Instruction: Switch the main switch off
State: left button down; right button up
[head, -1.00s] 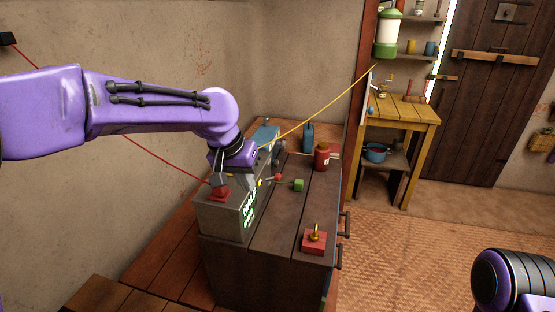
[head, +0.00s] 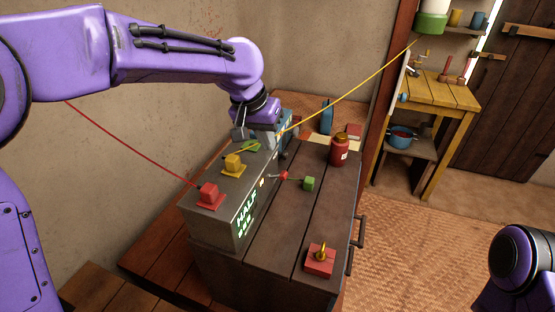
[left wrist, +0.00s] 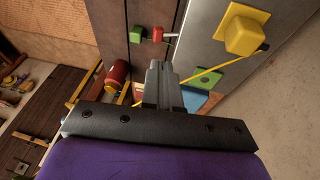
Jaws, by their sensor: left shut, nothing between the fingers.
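A grey box (head: 222,204) with a lit HALF panel stands on a dark plank-topped chest (head: 295,225). A red-ended lever (head: 283,175) sticks out from the box's side; its red end also shows in the left wrist view (left wrist: 157,34). I cannot tell for sure which part is the main switch. A red base with a yellow key-like piece (head: 320,260) sits at the chest's near right. My left gripper (head: 268,140) is shut and empty above the box's far part; its fingers (left wrist: 160,66) show in the wrist view. My right gripper is out of view.
A red cable and a yellow cable (head: 350,92) stretch across. A green block (head: 308,184) and a red jar (head: 339,150) stand on the chest.

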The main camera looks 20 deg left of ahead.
aim_at(282, 172)
pick_arm(q)
jog(key=x, duration=1)
jog(key=shift+w+f+p, duration=0.25)
jog(key=shift+w+p, duration=0.05)
jog(key=shift+w, duration=0.1)
jog(key=shift+s, duration=0.1)
